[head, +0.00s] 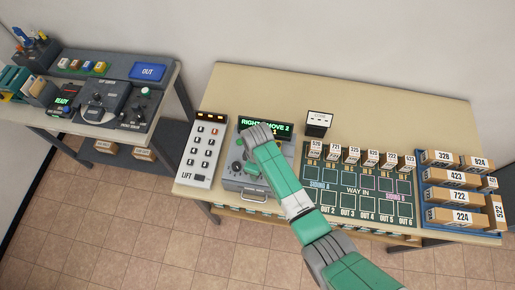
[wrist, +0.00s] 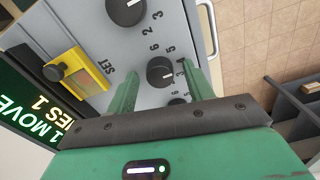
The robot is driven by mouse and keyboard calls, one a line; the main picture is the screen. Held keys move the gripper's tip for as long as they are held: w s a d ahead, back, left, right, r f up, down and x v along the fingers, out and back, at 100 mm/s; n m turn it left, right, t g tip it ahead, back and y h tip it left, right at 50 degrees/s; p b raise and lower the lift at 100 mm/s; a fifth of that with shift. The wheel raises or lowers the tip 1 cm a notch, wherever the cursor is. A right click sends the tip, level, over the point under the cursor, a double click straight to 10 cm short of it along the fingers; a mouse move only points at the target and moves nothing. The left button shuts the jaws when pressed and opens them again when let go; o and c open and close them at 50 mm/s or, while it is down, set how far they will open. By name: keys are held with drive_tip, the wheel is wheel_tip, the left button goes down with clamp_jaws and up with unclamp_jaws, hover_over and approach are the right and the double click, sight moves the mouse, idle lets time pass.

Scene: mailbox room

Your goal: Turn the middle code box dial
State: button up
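The grey code box (head: 236,180) stands on the table in the head view, partly hidden by my arm. In the wrist view its face (wrist: 186,30) shows a column of black dials with numbers around them. The middle dial (wrist: 158,67) lies between my fingertips; whether they touch it is unclear. Another dial (wrist: 125,10) is above it in the picture. A third dial (wrist: 178,101) is mostly hidden by my gripper. My gripper (wrist: 160,74) is open, with one green finger on each side of the middle dial. In the head view my gripper (head: 258,135) is over the box.
A yellow-framed SET control (wrist: 72,74) and a green-lit display (wrist: 30,110) are beside the dials. A metal handle (wrist: 209,25) is at the box's edge. The LIFT keypad (head: 203,150) stands left of the box; the sorting board (head: 360,190) is to the right.

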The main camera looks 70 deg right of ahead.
wheel_tip(320, 180, up, 8)
drive_tip(key=shift+f, duration=0.1)
idle(0.4)
idle(0.4)
